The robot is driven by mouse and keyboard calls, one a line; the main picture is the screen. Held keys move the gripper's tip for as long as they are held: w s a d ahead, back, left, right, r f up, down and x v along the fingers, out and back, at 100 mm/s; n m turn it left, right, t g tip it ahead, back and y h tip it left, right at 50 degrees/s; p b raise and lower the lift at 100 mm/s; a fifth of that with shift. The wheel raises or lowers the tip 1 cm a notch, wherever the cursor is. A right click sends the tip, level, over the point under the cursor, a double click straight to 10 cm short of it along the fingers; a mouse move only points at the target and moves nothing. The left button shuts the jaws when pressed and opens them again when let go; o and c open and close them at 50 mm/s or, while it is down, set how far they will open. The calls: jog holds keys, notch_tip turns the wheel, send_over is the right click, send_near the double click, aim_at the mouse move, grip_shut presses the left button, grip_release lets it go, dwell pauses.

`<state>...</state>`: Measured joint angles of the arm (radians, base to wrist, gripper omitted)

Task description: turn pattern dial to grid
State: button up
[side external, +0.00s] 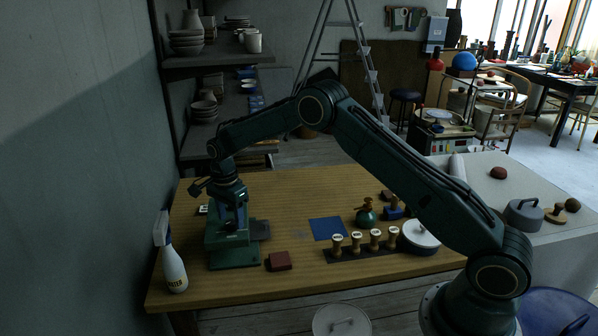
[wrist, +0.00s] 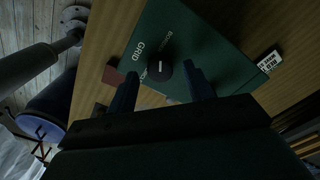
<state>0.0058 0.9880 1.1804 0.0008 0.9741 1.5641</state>
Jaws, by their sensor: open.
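The pattern dial (wrist: 160,70) is a small round black knob with a short white mark, on a dark green box (wrist: 205,50). The white mark runs roughly up the picture, not clearly at GRID. My open gripper (wrist: 163,88) has one finger on each side of the dial, with gaps showing. In the side view my gripper (side external: 231,214) is low over the green box (side external: 232,259), and the dial is hidden.
A spray bottle (side external: 173,268) stands left of the box. A dark red block (side external: 279,261) lies close on its right. A blue square (side external: 327,229), several wooden-handled stamps (side external: 375,240) and a white lidded pot (side external: 421,234) are farther right. The table's back (side external: 300,185) is clear.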

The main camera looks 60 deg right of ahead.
jog(key=shift+f, duration=0.55)
jog(key=c, duration=1)
jog(key=shift+n, duration=0.4)
jog(key=n, duration=1)
jog(key=shift+n, duration=0.3)
